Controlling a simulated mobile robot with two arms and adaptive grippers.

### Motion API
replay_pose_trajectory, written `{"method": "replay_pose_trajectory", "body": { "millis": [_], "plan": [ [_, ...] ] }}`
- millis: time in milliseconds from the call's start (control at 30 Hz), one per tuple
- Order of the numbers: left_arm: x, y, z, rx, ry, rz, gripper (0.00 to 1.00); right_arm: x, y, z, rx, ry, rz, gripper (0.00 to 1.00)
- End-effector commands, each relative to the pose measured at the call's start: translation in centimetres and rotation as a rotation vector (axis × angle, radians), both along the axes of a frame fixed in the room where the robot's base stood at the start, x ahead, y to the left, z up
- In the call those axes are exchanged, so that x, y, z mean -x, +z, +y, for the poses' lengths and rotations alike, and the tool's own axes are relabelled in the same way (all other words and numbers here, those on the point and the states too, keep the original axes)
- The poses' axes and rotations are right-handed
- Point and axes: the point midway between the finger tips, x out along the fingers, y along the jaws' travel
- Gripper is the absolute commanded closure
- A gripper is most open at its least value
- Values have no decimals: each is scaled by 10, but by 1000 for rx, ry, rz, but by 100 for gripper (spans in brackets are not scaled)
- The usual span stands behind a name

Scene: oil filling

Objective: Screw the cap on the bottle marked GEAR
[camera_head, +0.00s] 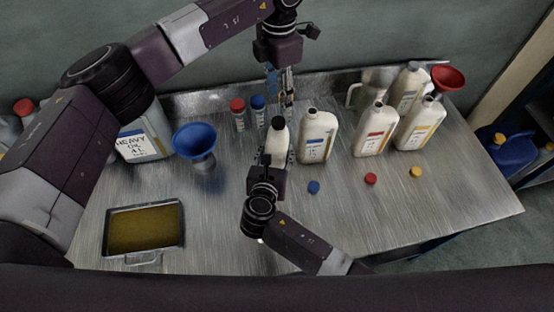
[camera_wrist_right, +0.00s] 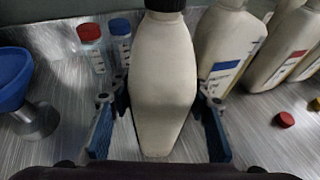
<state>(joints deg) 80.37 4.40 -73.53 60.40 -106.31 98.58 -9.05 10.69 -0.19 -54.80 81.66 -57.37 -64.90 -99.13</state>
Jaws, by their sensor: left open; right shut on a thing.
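A cream bottle (camera_head: 277,146) with a black cap (camera_head: 278,123) on its neck stands on the metal table. Its label is not visible, so I cannot confirm the GEAR marking. The bottle (camera_wrist_right: 162,85) fills the middle of the right wrist view, with the cap (camera_wrist_right: 165,4) at the top edge. My right gripper (camera_head: 274,163) is shut on the bottle body, with one blue-padded finger on each side in the wrist view. My left gripper (camera_head: 281,98) is open and points down from above, close over the cap. I cannot tell how tightly the cap sits.
Open bottles with blue (camera_head: 317,137), red (camera_head: 376,130) and yellow (camera_head: 419,124) labels stand to the right. Loose blue (camera_head: 313,187), red (camera_head: 370,179) and yellow (camera_head: 416,172) caps lie in front. A blue funnel (camera_head: 194,139) and oil tray (camera_head: 144,228) are left. The front right table is clear.

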Motion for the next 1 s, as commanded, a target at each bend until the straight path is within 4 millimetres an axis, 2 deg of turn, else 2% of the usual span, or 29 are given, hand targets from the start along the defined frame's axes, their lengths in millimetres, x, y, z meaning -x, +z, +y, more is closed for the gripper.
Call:
{"method": "replay_pose_trajectory", "body": {
  "millis": [1000],
  "plan": [
    [0, 0, 0, 0, 1714, 1, 59, 0, -1, -1, 4, -3, 2, 100]
  ]
}}
